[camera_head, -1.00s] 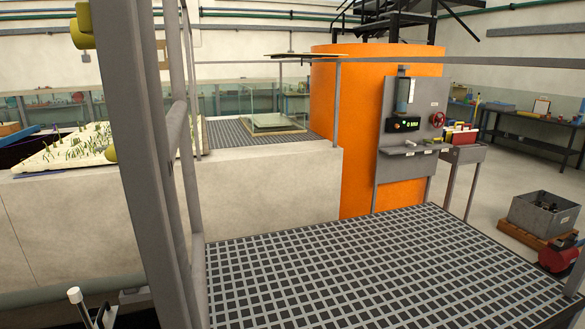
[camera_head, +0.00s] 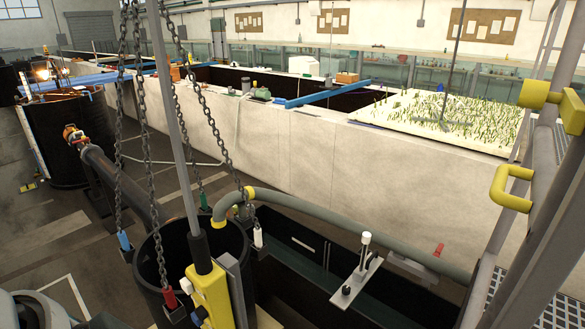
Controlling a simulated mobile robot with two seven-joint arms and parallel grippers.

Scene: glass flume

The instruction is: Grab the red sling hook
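The red sling hook (camera_head: 170,298) hangs at the lower end of a dark chain (camera_head: 153,200), low in the view and left of centre. It is at the near rim of a black round tub (camera_head: 185,245). Other chains end in a blue hook (camera_head: 124,240), a green hook (camera_head: 203,199) and a white hook (camera_head: 257,237) around the same tub. Neither of my grippers shows in this view.
A yellow pendant box (camera_head: 210,292) on a grey pole hangs just right of the red hook. A grey hose (camera_head: 320,212) curves away rightward. Yellow-fitted railings (camera_head: 512,188) stand at right. A long pale flume wall (camera_head: 300,150) runs behind. Open floor (camera_head: 60,225) lies left.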

